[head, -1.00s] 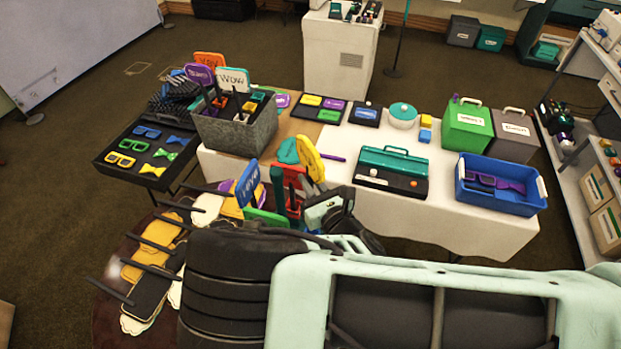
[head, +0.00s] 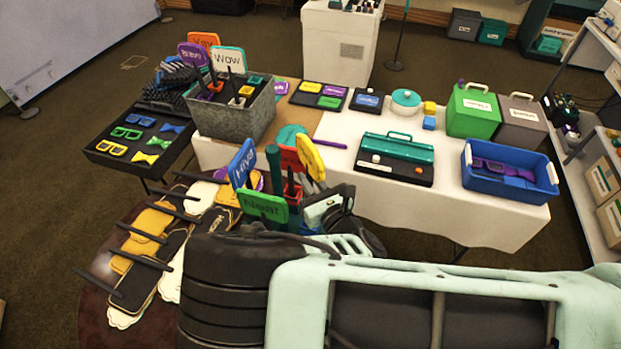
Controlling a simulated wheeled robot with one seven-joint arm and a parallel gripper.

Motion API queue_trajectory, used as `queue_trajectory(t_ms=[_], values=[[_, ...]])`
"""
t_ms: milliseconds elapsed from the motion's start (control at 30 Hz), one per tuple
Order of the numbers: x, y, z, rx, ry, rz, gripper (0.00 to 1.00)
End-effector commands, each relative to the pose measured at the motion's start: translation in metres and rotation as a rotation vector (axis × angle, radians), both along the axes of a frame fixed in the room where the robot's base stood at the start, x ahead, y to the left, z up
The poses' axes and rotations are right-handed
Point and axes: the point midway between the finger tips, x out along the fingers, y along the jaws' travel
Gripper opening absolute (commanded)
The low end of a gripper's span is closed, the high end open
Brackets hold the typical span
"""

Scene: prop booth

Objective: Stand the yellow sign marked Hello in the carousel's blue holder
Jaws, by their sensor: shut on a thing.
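A yellow sign (head: 310,157) stands tilted in front of my gripper (head: 319,207), its lettering not readable from here. My gripper is shut, apparently on this sign's stick; the fingertips and grip are mostly hidden by my arm. Just left is the carousel with a teal post (head: 274,172). Around it are a blue sign marked Hiya (head: 243,161), a green sign marked Neat (head: 263,207) and a red sign (head: 290,160). A red holder (head: 292,192) shows between them. I cannot make out the blue holder clearly, nor whether the yellow sign's stick touches any holder.
Behind the carousel is a white-covered table (head: 345,160) with a teal-topped case (head: 395,155) and a blue bin (head: 508,180). A grey metal box (head: 237,117) of signs stands back left. Several paddle-like signs lie on a dark round table (head: 110,295) at left.

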Motion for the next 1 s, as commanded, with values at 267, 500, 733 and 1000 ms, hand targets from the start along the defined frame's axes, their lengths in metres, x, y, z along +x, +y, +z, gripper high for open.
queue_trajectory(t_ms=[267,500,733,1000], values=[[0.0,0.0,-0.024,0.0,0.0,0.0,0.0],[0.0,0.0,-0.042,-0.001,0.0,0.0,0.0],[0.0,0.0,-0.059,0.0,0.0,0.0,0.0],[0.0,0.0,-0.074,0.0,0.0,0.0,0.0]])
